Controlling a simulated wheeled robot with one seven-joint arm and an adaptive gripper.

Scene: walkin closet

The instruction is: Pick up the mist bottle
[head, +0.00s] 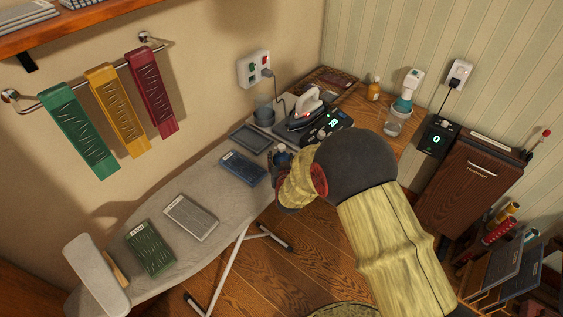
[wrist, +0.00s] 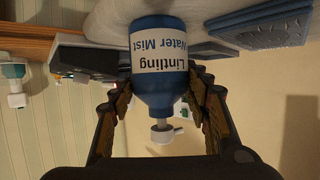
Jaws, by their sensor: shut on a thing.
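The mist bottle (wrist: 160,75) is blue with a white label reading "Lintling Water Mist" and a white spray nozzle. It appears upside down in the wrist view, base toward the ironing board. My gripper (wrist: 162,88) has a finger on each side of the bottle's body and is shut on it. In the head view my gripper (head: 281,156) is at the board's right edge, and the bottle is mostly hidden by my arm. I cannot tell whether its base touches the board.
The ironing board (head: 205,254) holds a blue folded cloth (head: 243,168), a grey one (head: 190,217) and a green one (head: 150,248). An iron (head: 306,108) stands behind my gripper on the wooden counter side. A dark cabinet (head: 466,182) is at the right.

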